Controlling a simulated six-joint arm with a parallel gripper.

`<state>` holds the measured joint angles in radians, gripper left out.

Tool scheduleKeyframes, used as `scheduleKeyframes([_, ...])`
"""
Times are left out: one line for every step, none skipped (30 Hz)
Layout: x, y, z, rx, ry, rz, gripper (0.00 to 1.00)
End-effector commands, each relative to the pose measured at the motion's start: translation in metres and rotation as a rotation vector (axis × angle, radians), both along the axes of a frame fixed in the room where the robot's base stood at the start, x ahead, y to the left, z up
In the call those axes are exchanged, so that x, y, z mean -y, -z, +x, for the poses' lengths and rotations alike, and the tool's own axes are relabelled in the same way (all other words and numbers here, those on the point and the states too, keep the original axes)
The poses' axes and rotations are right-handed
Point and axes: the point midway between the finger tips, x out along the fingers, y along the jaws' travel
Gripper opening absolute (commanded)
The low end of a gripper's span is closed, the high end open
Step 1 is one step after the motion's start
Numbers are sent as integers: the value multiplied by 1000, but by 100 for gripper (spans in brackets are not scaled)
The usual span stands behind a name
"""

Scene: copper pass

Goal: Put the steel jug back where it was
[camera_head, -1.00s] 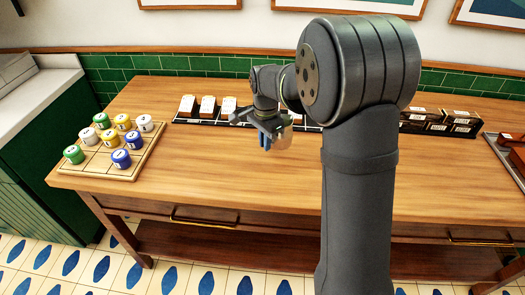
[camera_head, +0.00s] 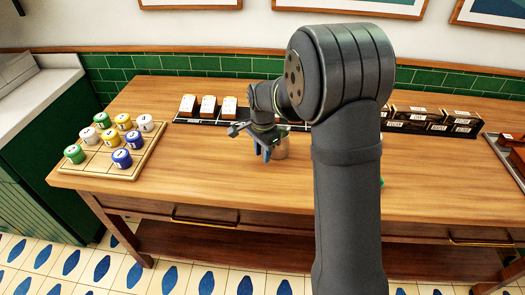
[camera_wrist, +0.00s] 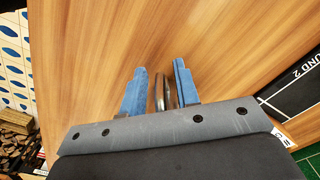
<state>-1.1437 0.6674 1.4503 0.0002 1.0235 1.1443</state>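The steel jug (camera_head: 281,149) is a small grey metal vessel in the middle of the table, just right of my gripper's fingers. It looks upright and seems to stand on the wood. My gripper (camera_head: 262,153) points down with two blue fingers, which show apart in the head view. In the wrist view, my gripper (camera_wrist: 160,92) has a narrow curved metal part of the steel jug (camera_wrist: 167,92) between its fingers. A gap shows on the left side of that metal; the right finger is very close to it. Most of the jug is hidden in the wrist view.
A wooden board (camera_head: 96,165) with several coloured pots stands at left. A dark rack (camera_head: 190,120) with labelled packets is at the back. Dark boxes (camera_head: 430,120) are back right, a tray (camera_head: 497,146) far right. A green thing (camera_head: 381,182) peeks from behind my arm. The front-left table is clear.

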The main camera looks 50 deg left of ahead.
Motion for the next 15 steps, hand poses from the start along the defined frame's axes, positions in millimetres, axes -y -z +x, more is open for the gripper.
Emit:
scheduleKeyframes([0,0,0,0,0,0,32])
scheduleKeyframes([0,0,0,0,0,0,32])
scheduleKeyframes([0,0,0,0,0,0,32])
scheduleKeyframes([0,0,0,0,0,0,32])
scheduleKeyframes([0,0,0,0,0,0,32])
scheduleKeyframes([0,0,0,0,0,0,32])
scheduleKeyframes([0,0,0,0,0,0,32])
scheduleKeyframes([0,0,0,0,0,0,32])
scheduleKeyframes([0,-2,0,0,0,1,32])
scheduleKeyframes([0,-3,0,0,0,1,32])
scheduleKeyframes([0,-5,0,1,0,2,32])
scheduleKeyframes([0,-10,0,1,0,2,32])
scheduleKeyframes([0,-14,0,1,0,2,32])
scheduleKeyframes([0,-19,0,1,0,3,32])
scheduleKeyframes([-1,-26,0,2,0,4,32])
